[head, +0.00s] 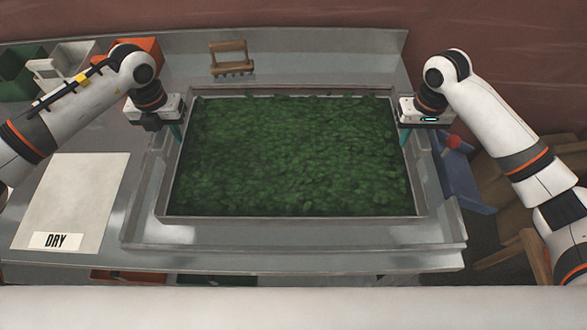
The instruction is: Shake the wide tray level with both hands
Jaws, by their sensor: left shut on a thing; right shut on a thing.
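The wide tray (290,219) is a grey metal rectangle filled with dark green leaf-like pieces (290,150). The green layer covers the tray floor and looks fairly even. My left gripper (174,132) is at the tray's left side near the back corner, shut on the tray's side. My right gripper (405,135) is at the right side near the back corner, also shut on the tray. The fingertips are mostly hidden by the gripper bodies. The tray looks about level; whether it touches the surface below cannot be told.
The tray is over a larger metal frame (300,236) on a metal bench. A pale sheet with a "DRY" label (56,241) lies at left. A wooden rake-like tool (231,58) stands behind. Green and orange bins (140,46) are at back left; a blue object (462,185) is at right.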

